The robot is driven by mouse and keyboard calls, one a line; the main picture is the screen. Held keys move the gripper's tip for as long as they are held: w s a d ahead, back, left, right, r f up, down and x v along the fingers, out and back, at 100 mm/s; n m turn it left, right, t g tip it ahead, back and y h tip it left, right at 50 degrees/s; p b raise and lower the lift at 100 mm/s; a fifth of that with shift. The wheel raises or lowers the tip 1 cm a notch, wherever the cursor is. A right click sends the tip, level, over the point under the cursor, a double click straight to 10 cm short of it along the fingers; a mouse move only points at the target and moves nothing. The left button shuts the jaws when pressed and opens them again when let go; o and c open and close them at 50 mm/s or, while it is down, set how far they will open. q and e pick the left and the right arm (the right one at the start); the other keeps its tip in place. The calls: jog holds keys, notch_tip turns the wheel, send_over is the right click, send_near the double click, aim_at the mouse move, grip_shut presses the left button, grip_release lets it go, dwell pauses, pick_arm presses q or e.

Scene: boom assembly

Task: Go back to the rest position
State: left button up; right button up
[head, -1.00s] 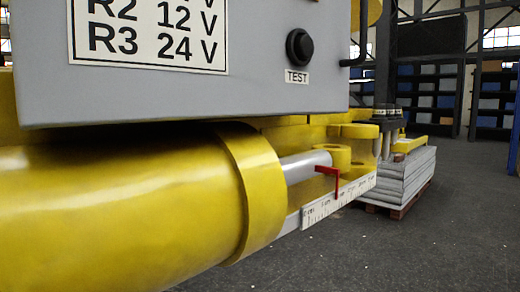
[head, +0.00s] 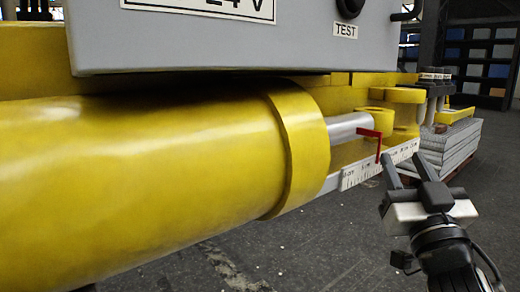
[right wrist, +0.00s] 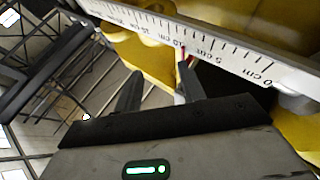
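My right gripper (head: 404,160) is at the lower right of the head view, just in front of the white scale (head: 362,172). Its two dark fingers are apart and nothing shows between them. In the right wrist view the gripper (right wrist: 160,78) also has its fingers apart, pointing toward the scale (right wrist: 205,45); I cannot tell whether they touch it. My left gripper is not in view.
A large yellow cylinder (head: 150,175) fills the left, its grey rod (head: 348,127) extending right. A red pointer (head: 376,142) hangs over the scale. A grey control box (head: 220,45) overhangs above. Stacked sheets (head: 452,142) stand behind. Dark floor at lower right is open.

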jog(key=s+f+g, duration=0.2)
jog(key=f+g, duration=0.1)
jog(key=f, duration=0.5)
jog(key=s+f+m+g+h, duration=0.15)
jog(key=f+g, duration=0.25)
jog(key=f, duration=0.4)
jog(key=s+f+n+g, duration=0.1)
jog(key=s+f+g, duration=0.2)
jog(key=f, duration=0.6)
jog(key=s+a+f+n+g+y, duration=0.1)
jog(key=s+a+f+g, duration=0.1)
jog(key=s+f+g, duration=0.6)
jog(key=s+a+f+n+g+y, duration=0.1)
jog(key=s+f+g+y, duration=0.1)
jog(key=s+f, duration=0.65)
pick_arm(q)
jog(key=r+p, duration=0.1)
jog(key=p, duration=0.2)
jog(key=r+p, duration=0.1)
jog(key=p, duration=0.2)
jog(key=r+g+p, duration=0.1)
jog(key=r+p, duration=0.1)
jog(key=p, duration=0.1)
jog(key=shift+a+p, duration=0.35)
pick_arm(e)
jog(key=w+a+r+t+y, duration=0.3)
jog(key=a+r+t, duration=0.3)
jog(key=r+t, duration=0.1)
jog(key=shift+w+r, duration=0.4)
jog(key=shift+r, duration=0.5)
